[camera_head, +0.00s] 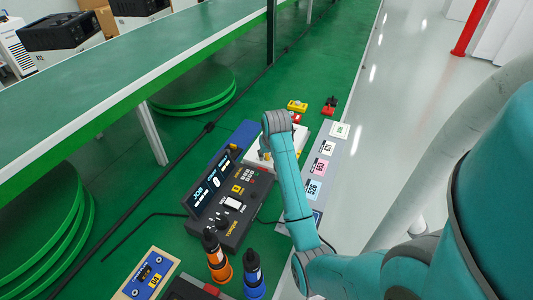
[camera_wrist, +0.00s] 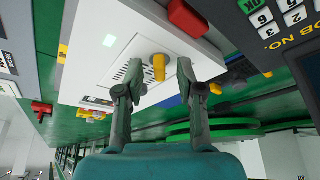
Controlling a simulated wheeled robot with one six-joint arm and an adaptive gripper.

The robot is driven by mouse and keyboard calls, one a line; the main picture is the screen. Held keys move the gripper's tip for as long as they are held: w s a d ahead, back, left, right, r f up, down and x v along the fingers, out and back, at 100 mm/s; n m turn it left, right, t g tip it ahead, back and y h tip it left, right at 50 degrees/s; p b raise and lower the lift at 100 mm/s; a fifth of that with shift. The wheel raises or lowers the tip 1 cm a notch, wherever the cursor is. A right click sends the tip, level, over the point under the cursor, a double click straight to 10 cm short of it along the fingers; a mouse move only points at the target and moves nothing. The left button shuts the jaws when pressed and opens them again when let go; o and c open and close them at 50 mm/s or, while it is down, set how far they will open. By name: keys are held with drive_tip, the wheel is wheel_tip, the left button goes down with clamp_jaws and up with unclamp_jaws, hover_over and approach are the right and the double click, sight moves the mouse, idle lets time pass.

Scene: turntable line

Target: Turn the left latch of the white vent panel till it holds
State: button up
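The white vent panel (camera_wrist: 130,45) fills the upper middle of the wrist view, with rows of dark slots. In the head view, the white panel (camera_head: 285,160) is partly hidden behind my arm. A yellow latch (camera_wrist: 159,66) stands out from the panel face in the wrist view. My gripper (camera_wrist: 155,80) is open, one finger on each side of this latch. Gaps show between latch and fingers; depth and contact are hard to judge. A second yellow piece (camera_wrist: 214,88) shows past the right finger. Which latch is the left one cannot be told.
A red block (camera_wrist: 187,18) is at the panel's edge in the wrist view. A dark torque console (camera_head: 228,205) stands close in front of the panel in the head view. Label cards (camera_head: 320,166) lie to its right. Orange (camera_head: 218,262) and blue (camera_head: 254,275) drivers stand nearer.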

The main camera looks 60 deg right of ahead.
clamp_jaws()
drive_tip(key=shift+m, duration=0.3)
drive_tip(key=m+g, duration=0.1)
drive_tip(key=m, duration=0.2)
drive_tip(key=shift+w+a+h, duration=0.1)
drive_tip(key=shift+w+h, duration=0.05)
drive_tip(key=shift+h, duration=0.25)
drive_tip(key=shift+m+g+h, duration=0.3)
drive_tip(key=shift+m+g, duration=0.5)
drive_tip(key=shift+m, duration=1.1)
unclamp_jaws()
